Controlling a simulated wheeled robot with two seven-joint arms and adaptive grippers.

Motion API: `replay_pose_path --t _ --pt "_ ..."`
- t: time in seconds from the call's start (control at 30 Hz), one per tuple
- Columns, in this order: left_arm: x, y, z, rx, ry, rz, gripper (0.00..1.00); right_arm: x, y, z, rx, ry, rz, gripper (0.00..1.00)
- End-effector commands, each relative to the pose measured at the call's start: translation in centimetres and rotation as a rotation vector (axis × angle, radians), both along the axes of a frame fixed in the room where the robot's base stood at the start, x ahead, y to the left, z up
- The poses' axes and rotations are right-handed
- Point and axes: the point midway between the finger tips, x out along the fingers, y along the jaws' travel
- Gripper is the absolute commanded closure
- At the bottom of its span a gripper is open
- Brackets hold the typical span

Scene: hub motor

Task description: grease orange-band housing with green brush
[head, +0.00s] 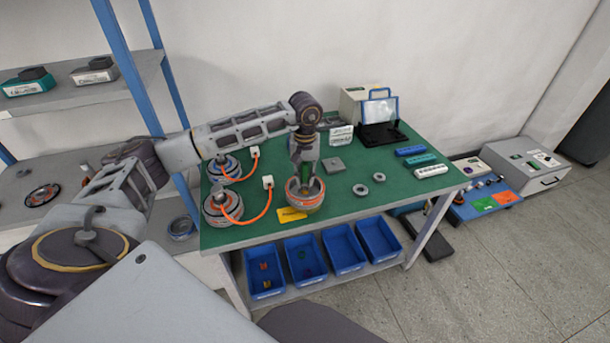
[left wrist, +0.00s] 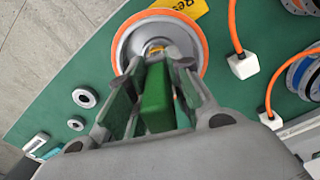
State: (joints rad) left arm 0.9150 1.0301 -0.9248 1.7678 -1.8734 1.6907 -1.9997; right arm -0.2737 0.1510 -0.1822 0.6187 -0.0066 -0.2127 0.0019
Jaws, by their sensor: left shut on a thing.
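The orange-band housing (head: 305,198) is a round grey cup with an orange band, standing near the front edge of the green table. It also shows in the left wrist view (left wrist: 201,38), below the gripper. My left gripper (head: 305,165) points down over it, shut on the green brush (left wrist: 156,100). The brush (head: 306,184) reaches down at the housing's open top. Its tip is hidden by the jaws, so I cannot tell whether it touches the inside. My right gripper is not in view.
Two small rings (head: 360,189) and a grey square plate (head: 333,165) lie to the right. Blue bins (head: 305,259) sit on the shelf below.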

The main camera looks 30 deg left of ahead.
Motion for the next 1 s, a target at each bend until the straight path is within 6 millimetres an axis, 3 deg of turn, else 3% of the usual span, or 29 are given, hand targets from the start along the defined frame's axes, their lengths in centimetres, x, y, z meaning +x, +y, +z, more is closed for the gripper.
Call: replay_pose_path --t 1.0 --pt "0.00 0.02 -0.77 0.000 0.000 0.000 0.98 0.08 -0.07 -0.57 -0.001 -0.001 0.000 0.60"
